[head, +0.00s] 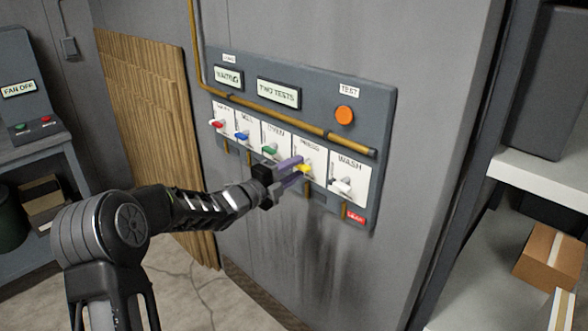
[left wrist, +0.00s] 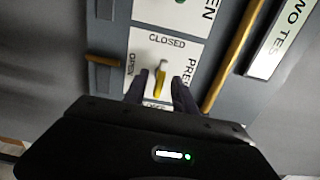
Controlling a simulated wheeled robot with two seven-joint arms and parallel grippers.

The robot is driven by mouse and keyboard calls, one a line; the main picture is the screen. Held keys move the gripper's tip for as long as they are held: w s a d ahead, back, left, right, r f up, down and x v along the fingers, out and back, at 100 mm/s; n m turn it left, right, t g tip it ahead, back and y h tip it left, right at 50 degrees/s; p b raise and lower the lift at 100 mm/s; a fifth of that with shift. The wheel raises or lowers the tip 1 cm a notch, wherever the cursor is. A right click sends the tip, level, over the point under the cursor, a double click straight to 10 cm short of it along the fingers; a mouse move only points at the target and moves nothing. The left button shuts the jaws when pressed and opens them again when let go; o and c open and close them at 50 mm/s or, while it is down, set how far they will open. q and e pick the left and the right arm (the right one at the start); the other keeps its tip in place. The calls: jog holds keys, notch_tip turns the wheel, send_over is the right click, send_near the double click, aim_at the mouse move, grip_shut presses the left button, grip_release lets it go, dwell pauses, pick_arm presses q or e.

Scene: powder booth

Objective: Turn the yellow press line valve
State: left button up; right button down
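The yellow press line valve (head: 305,169) sits on a white plate, fourth from the left in the row on the grey wall panel. In the left wrist view its yellow handle (left wrist: 161,82) stands roughly upright in the picture, below the word CLOSED, with OPEN to its left. My left gripper (head: 297,168) is at this valve. In the left wrist view my left gripper (left wrist: 158,90) is open, one finger on each side of the handle, with gaps visible. I cannot tell how deep the handle sits between the fingers. My right gripper is not in view.
Red (head: 217,124), blue (head: 242,135) and green (head: 269,149) valves lie left of the yellow one, a white wash valve (head: 341,186) right. A brass pipe (head: 290,120) runs above them. An orange test button (head: 344,115) is higher. A shelf (head: 540,172) stands at right.

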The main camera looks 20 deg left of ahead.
pick_arm(q)
jog(key=shift+c, duration=0.3)
grip_shut()
